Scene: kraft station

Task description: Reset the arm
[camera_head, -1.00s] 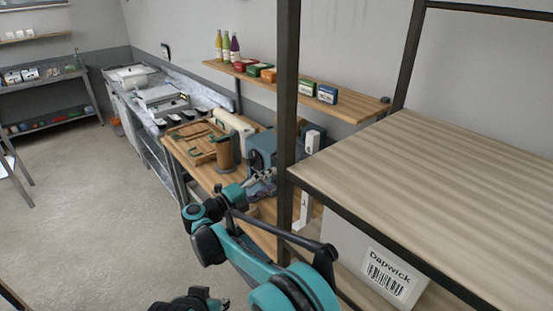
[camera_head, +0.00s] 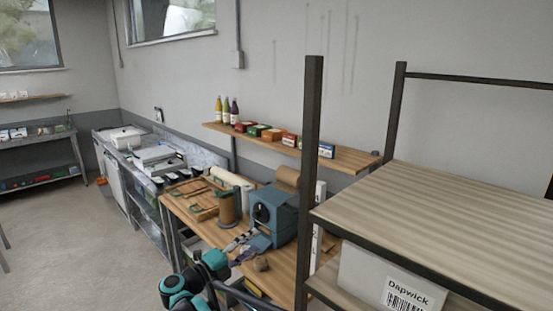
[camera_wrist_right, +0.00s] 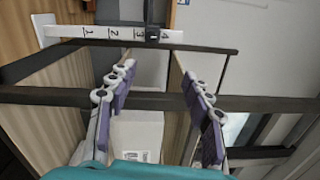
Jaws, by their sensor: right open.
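My right gripper (camera_head: 240,242) shows in the head view in front of the blue machine on the wooden workbench, with part of my teal arm below it. In the right wrist view its two purple-padded fingers (camera_wrist_right: 158,95) stand wide apart with nothing between them. Beyond them are dark shelf bars and a white box (camera_wrist_right: 136,135). My left gripper is not in view.
A dark-framed shelf rack (camera_head: 311,150) with a wooden top stands close on the right, holding a white Dapwick box (camera_head: 365,278). The workbench (camera_head: 283,268) carries a blue machine (camera_head: 262,212) and a brown roll (camera_head: 227,208). Open floor lies left.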

